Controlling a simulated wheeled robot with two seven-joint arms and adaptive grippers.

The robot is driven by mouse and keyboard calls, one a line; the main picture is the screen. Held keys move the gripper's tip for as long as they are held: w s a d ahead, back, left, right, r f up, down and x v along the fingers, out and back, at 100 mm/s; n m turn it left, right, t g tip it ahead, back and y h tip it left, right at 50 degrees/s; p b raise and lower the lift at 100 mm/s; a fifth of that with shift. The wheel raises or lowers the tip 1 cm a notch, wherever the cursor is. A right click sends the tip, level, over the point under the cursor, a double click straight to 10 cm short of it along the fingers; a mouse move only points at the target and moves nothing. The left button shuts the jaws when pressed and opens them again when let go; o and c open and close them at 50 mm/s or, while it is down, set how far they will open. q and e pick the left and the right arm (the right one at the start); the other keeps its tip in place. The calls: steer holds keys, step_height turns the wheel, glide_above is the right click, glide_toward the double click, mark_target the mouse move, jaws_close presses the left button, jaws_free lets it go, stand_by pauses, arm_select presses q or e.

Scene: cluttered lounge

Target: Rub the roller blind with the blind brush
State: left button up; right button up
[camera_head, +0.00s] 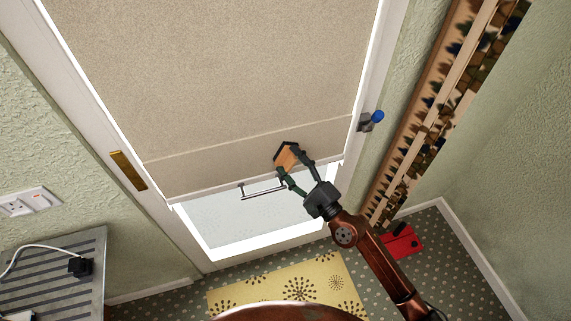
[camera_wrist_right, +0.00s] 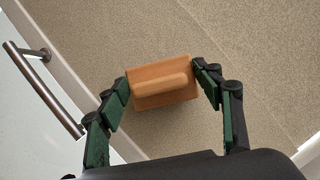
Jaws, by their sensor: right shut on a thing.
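The beige roller blind (camera_head: 225,70) hangs over a glazed door, its lower edge above a strip of bare glass; it also fills much of the right wrist view (camera_wrist_right: 255,50). The orange-brown wooden blind brush (camera_wrist_right: 162,82) is between the fingers of my right gripper (camera_head: 293,168), which is shut on it. In the head view the brush (camera_head: 287,156) is at the lower right part of the blind, close to it. Whether it touches the blind I cannot tell. Its far side is hidden. My left gripper is not in view.
A metal bar handle (camera_head: 262,189) sits by the blind's lower edge. A blue-knobbed fitting (camera_head: 371,120) is on the right door frame. A yellow mat (camera_head: 285,286) lies on the floor, with a red object (camera_head: 407,243) to its right. A ribbed grey surface (camera_head: 50,285) stands lower left.

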steer(key=shift+w+d+b, duration=0.2)
steer(key=shift+d+b, duration=0.05)
steer(key=shift+d, duration=0.3)
steer(key=shift+w+d+b, duration=0.15)
steer(key=shift+d+b, duration=0.05)
steer(key=shift+d, duration=0.3)
steer(key=shift+a+r, duration=0.1)
steer(key=shift+r, duration=0.05)
steer(key=shift+s+a+r+p, duration=0.1)
steer(key=shift+s+a+p, duration=0.15)
steer(key=shift+a+p, duration=0.6)
steer(key=shift+s+a+p, duration=0.2)
steer(key=shift+a+p, duration=0.1)
steer(key=shift+a, duration=0.45)
steer(key=shift+c, duration=0.5)
steer(key=shift+a, duration=0.25)
steer(key=shift+s+f, duration=0.1)
steer(key=shift+f, duration=0.1)
